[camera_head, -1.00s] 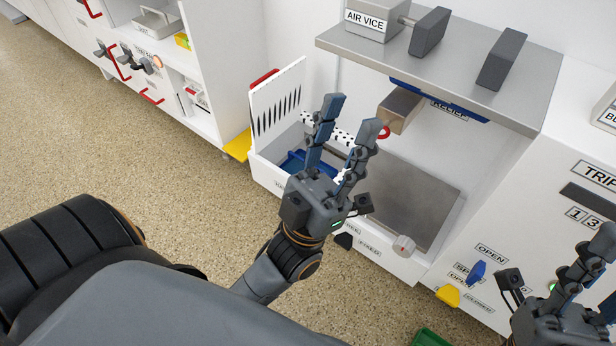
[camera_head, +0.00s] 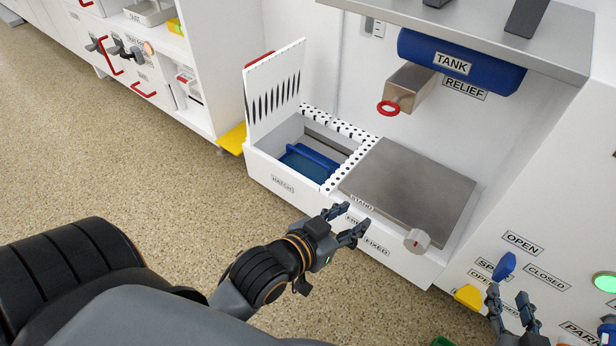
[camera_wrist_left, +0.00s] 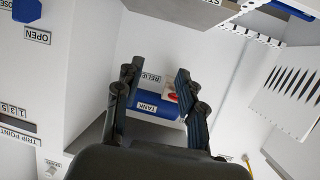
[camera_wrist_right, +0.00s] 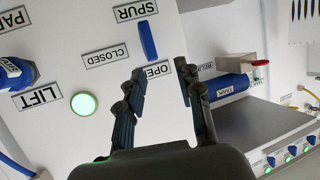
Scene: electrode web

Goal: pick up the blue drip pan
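The blue drip pan (camera_head: 308,164) lies down inside an open white compartment, whose perforated lid (camera_head: 275,95) stands raised at its left. A blue bar crosses the pan. My left gripper (camera_head: 352,220) is open and empty, in front of the cabinet front, below and right of the pan. Its spread fingers (camera_wrist_left: 157,88) also show in the left wrist view, which does not clearly show the pan. My right gripper (camera_head: 507,294) is at the lower right edge, near the yellow and blue handles. Its fingers (camera_wrist_right: 160,78) are apart and empty in the right wrist view.
A grey metal plate (camera_head: 408,190) lies right of the compartment, with a round knob (camera_head: 417,240) at its front. Above hang a blue tank (camera_head: 460,62) and a relief block with a red ring (camera_head: 388,107). A yellow flap (camera_head: 232,138) sticks out at left. Floor at left is clear.

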